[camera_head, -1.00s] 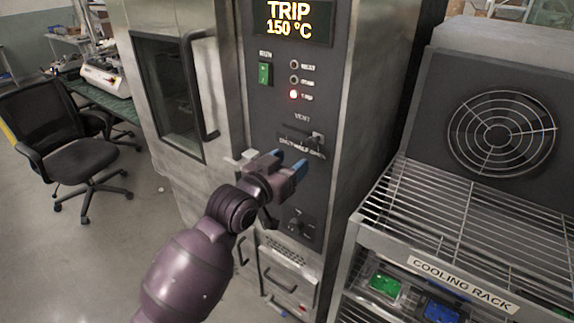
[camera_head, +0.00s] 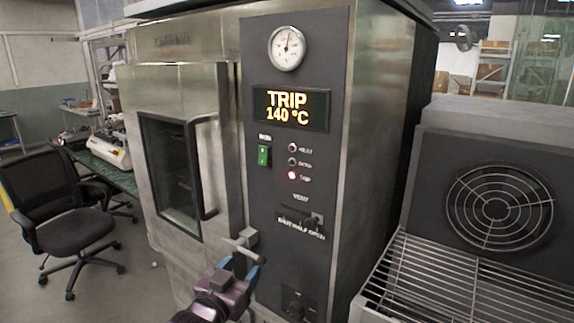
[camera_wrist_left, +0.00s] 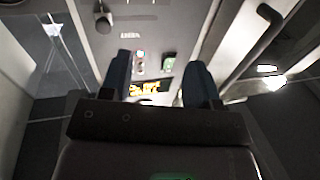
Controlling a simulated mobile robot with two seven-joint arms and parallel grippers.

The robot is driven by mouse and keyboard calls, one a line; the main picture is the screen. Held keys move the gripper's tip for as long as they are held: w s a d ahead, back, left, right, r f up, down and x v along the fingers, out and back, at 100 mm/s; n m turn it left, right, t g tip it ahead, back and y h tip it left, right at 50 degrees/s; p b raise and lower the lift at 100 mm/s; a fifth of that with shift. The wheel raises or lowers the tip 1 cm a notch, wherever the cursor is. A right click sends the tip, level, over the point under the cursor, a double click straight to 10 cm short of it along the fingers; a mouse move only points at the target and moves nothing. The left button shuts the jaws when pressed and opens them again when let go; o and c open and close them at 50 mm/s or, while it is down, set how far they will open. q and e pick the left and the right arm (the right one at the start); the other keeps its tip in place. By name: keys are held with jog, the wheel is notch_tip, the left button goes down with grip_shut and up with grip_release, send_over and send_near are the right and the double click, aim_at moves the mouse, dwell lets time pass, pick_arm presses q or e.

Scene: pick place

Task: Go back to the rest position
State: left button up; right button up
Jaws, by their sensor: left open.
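My left gripper (camera_head: 241,270) is low in the middle of the head view, in front of the oven's (camera_head: 190,50) lower front. Its two blue-tipped fingers are apart with nothing seen between them. In the left wrist view the open fingers (camera_wrist_left: 160,64) point toward the oven's control panel. My right gripper is not in view.
The oven door (camera_head: 180,150) is closed, with a vertical handle (camera_head: 205,165). A vent lever (camera_head: 314,219) sticks out of the panel. A wire cooling rack (camera_head: 450,280) with a fan (camera_head: 497,208) stands at right. An office chair (camera_head: 70,215) stands at left on open floor.

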pick_arm(q)
jog(key=s+a+f+n+g+y, duration=0.1)
jog(key=s+a+f+y, duration=0.1)
jog(key=s+a+f, duration=0.4)
jog(key=s+a+f+n+g+y, duration=0.1)
jog(key=s+a+f+g+y, duration=0.1)
jog(key=s+a+f, duration=0.4)
jog(key=s+a+f+n+g+y, duration=0.2)
jog(key=s+a+f, duration=0.4)
jog(key=s+f, duration=0.7)
jog(key=shift+s+f+y, duration=0.35)
jog(key=shift+s+y, duration=0.05)
jog(key=shift+y, duration=0.1)
jog(key=shift+d, duration=0.1)
